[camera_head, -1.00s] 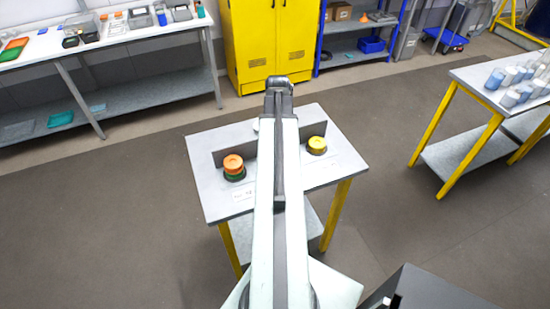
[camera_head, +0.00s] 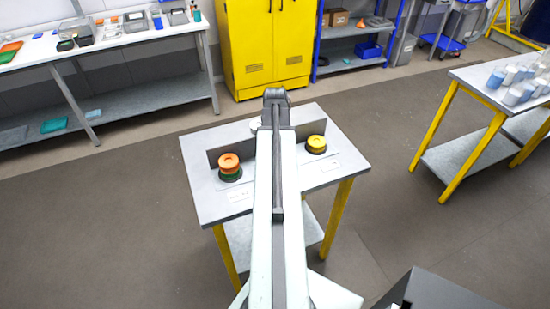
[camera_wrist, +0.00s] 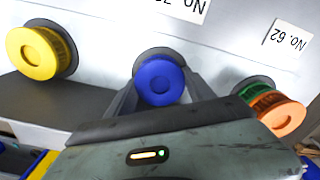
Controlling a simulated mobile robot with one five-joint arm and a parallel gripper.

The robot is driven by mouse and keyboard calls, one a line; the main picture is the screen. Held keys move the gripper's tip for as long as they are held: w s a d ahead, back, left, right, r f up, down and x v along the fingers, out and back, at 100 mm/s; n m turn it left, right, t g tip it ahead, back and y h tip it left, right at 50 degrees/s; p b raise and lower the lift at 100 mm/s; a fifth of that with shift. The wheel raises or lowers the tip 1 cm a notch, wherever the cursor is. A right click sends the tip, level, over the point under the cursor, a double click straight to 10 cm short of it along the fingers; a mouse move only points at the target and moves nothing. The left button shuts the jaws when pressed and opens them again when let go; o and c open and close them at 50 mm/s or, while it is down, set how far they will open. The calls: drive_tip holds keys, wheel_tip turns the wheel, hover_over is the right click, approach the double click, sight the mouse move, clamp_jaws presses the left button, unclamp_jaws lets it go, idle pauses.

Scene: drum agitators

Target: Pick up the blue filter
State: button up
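The blue filter (camera_wrist: 160,82) shows in the middle of the wrist view, in front of a dark round base. In the head view my own arm hides it. My gripper (camera_wrist: 161,84) points at the filter, with one dark finger on each side of it. The fingers look spread; I cannot tell whether they touch it. My fingers are hidden in the head view.
On the small table (camera_head: 205,190), an orange-and-green stack (camera_head: 229,167) stands left of my arm and a yellow filter (camera_head: 316,145) right of it. An upright grey panel (camera_head: 240,152) runs behind them. A yellow cabinet (camera_head: 262,50) stands beyond.

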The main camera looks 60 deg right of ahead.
drive_tip(key=c, duration=0.6)
drive_tip(key=shift+r, duration=0.1)
wheel_tip(320, 180, up, 18)
drive_tip(key=p, duration=1.8)
